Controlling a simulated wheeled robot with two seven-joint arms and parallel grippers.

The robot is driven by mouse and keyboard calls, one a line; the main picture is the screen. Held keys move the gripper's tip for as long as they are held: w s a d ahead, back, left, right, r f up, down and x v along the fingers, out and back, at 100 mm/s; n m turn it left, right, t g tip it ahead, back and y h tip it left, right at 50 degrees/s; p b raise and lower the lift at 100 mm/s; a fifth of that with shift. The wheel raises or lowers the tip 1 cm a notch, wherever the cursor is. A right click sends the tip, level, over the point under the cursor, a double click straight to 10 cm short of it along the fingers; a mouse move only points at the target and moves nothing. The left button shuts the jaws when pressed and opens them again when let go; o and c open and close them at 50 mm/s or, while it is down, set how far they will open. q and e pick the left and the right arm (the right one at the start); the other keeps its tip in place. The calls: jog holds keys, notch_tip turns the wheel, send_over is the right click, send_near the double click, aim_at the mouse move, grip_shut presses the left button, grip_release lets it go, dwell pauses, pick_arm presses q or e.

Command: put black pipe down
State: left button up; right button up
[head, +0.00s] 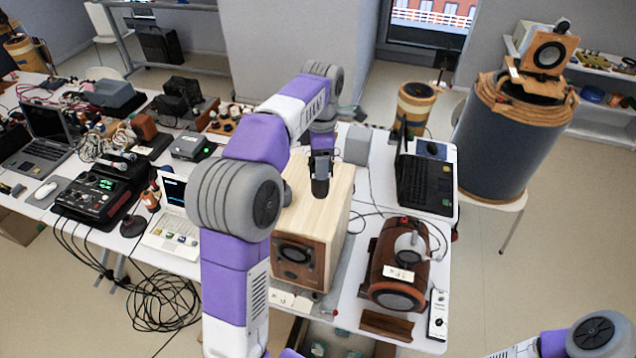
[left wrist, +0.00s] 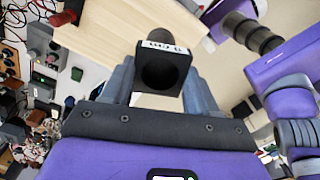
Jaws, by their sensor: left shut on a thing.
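The black pipe (left wrist: 163,72) is held between the two grey fingers of my left gripper (left wrist: 165,88) in the left wrist view. Its square, hollow end with a white label faces the camera. In the head view, the black pipe (head: 320,184) hangs below my left gripper (head: 321,158), in front of the upper part of a light wooden speaker box (head: 325,215). I cannot tell whether the pipe touches the box. My right gripper is out of view; only part of my right arm shows at the bottom right of the head view.
A brown rounded speaker (head: 397,262) and an open black laptop (head: 427,183) stand right of the wooden box. A white laptop (head: 172,225) and a black device with dials (head: 92,197) are to its left. Cables and electronics crowd the left table.

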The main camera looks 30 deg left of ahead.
pick_arm(q)
jog(key=f, duration=0.3)
jog(key=shift+w, duration=0.3)
jog(key=f, duration=0.3)
jog(key=shift+s+f, duration=0.2)
jog(key=shift+f, duration=0.2)
jog(key=shift+w+f, duration=0.1)
jog(key=shift+w, duration=0.05)
jog(key=o, duration=1.2)
jog(key=shift+c, duration=0.2)
notch_tip(320, 180, up, 12)
jog(key=shift+d+r+p, duration=0.1)
jog(key=shift+p, duration=0.5)
